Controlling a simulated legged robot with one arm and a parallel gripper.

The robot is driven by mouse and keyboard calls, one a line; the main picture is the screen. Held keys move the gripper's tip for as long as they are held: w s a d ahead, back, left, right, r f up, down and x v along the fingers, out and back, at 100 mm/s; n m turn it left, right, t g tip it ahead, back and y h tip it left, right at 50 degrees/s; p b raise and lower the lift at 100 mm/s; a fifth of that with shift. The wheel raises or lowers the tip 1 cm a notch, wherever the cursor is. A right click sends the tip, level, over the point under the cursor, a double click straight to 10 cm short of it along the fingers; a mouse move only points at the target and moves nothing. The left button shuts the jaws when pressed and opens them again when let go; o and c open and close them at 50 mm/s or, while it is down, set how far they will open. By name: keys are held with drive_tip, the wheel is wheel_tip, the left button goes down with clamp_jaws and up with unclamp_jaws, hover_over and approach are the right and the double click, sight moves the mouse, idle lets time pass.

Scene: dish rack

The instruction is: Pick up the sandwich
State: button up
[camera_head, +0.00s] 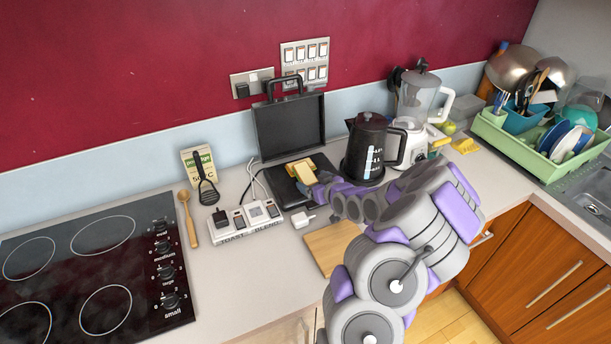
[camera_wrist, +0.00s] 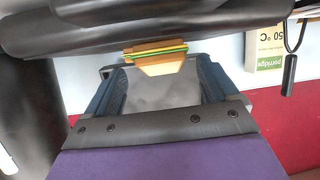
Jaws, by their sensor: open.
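The sandwich (camera_head: 302,171) lies on the lower plate of the open black sandwich toaster (camera_head: 286,125). It is golden, with a yellow and green filling line visible in the wrist view (camera_wrist: 157,57). My gripper (camera_wrist: 156,72) is open, its two dark fingers spread with the sandwich just beyond and between their tips. In the head view my gripper (camera_head: 312,188) is at the near right side of the sandwich, and my arm hides part of the toaster's lower plate. I cannot tell whether the fingers touch the sandwich.
A black kettle (camera_head: 369,148) stands close right of the toaster, with a blender (camera_head: 421,108) beyond. A wooden board (camera_head: 329,246) is in front. A green dish rack (camera_head: 531,142) is far right.

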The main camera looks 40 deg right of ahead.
sight(309, 176)
drive_tip(key=shift+w+d+f, duration=0.1)
drive_tip(key=shift+w+d, duration=0.15)
drive_tip(key=shift+w, duration=0.1)
drive_tip(key=x, duration=0.2)
drive_tip(key=b+x, duration=0.1)
drive_tip(key=x, duration=0.1)
drive_tip(key=shift+a, duration=0.15)
drive_tip(key=shift+w, duration=0.35)
drive_tip(key=shift+d, duration=0.3)
drive_tip(key=shift+c, duration=0.5)
drive_tip(key=shift+a, duration=0.1)
drive_tip(key=c, duration=1.1)
drive_tip(key=shift+o, duration=0.2)
drive_tip(key=shift+r, duration=0.2)
